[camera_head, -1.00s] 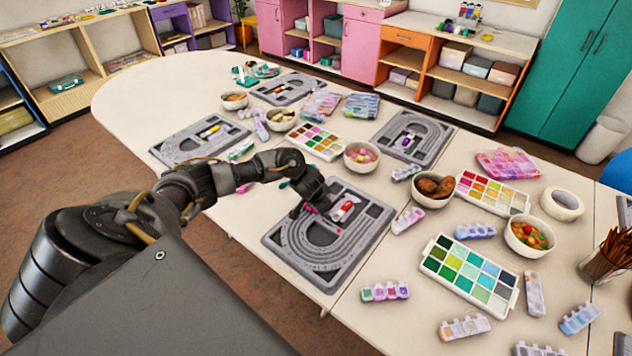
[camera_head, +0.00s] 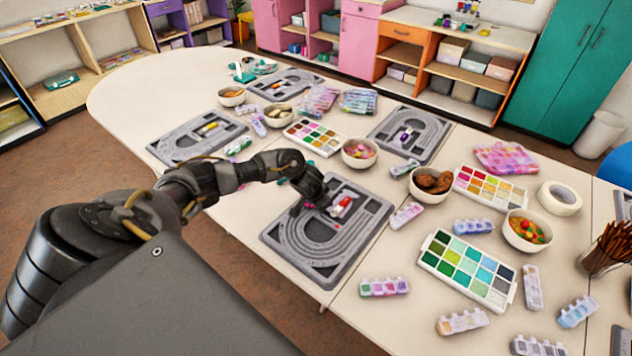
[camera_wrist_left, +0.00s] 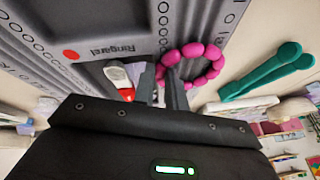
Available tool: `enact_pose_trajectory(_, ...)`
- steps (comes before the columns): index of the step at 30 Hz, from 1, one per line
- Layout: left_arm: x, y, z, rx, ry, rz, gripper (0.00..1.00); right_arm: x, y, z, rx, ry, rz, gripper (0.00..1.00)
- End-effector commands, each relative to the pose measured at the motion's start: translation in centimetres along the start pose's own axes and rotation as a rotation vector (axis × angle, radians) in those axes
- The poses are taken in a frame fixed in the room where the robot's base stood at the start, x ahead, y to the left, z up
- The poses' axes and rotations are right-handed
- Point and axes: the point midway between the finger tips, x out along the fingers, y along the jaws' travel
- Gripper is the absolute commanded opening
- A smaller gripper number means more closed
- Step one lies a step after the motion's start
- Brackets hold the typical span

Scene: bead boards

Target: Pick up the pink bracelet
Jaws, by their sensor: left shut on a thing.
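The pink bracelet (camera_wrist_left: 206,66) is a ring of round pink beads. In the left wrist view it lies at the edge of the nearest grey bead board (camera_wrist_left: 110,30), with one side between the fingers of my left gripper (camera_wrist_left: 162,84). The fingers are shut on that side of the ring. In the head view my left gripper (camera_head: 303,207) is over the upper left part of the same board (camera_head: 283,262), and the hand hides most of the bracelet. I cannot tell whether the bracelet is clear of the board. My right gripper is not in view.
A red and white tube (camera_head: 342,206) lies in the board beside my gripper. Green tool handles (camera_wrist_left: 268,70) lie close to the bracelet. Bowls, paint palettes (camera_head: 467,268) and several small bead boxes (camera_head: 384,287) stand to the right. Other bead boards (camera_head: 410,133) lie farther back.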

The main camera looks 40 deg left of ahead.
Motion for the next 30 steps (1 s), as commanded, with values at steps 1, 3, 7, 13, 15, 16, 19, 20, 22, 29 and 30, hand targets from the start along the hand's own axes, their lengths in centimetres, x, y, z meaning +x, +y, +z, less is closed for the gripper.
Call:
enact_pose_trajectory(1,0.0,0.0,0.0,0.000,0.000,0.000,0.00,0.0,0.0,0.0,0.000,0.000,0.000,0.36)
enact_pose_trajectory(3,-0.2,-0.1,-0.1,-0.001,0.001,0.000,0.00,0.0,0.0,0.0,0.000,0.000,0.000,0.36)
enact_pose_trajectory(7,-1.0,-0.2,-0.5,-0.001,0.004,0.001,0.00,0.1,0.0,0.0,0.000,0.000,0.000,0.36)
enact_pose_trajectory(13,-5.2,-1.3,-0.5,0.003,0.002,-0.001,0.00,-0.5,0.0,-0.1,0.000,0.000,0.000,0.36)
enact_pose_trajectory(15,-7.3,-1.8,0.1,0.004,0.003,-0.002,0.00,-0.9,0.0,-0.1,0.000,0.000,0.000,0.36)
enact_pose_trajectory(16,-8.1,-1.9,0.4,0.004,0.003,-0.002,0.00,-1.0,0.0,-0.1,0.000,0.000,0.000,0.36)
enact_pose_trajectory(19,-10.8,-2.6,1.4,0.005,0.002,-0.003,0.00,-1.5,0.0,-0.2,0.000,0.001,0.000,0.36)
enact_pose_trajectory(20,-11.1,-2.7,2.4,0.006,-0.001,-0.003,0.00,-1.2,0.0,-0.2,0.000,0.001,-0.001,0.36)
enact_pose_trajectory(22,-12.4,-3.0,3.7,0.005,-0.001,-0.004,0.00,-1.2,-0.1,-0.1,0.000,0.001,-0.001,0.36)
enact_pose_trajectory(29,-15.5,-3.7,6.8,0.004,-0.001,-0.002,0.00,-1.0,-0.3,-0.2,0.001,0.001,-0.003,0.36)
enact_pose_trajectory(30,-15.8,-3.8,7.2,0.003,0.000,-0.002,0.00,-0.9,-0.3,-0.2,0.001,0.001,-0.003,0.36)
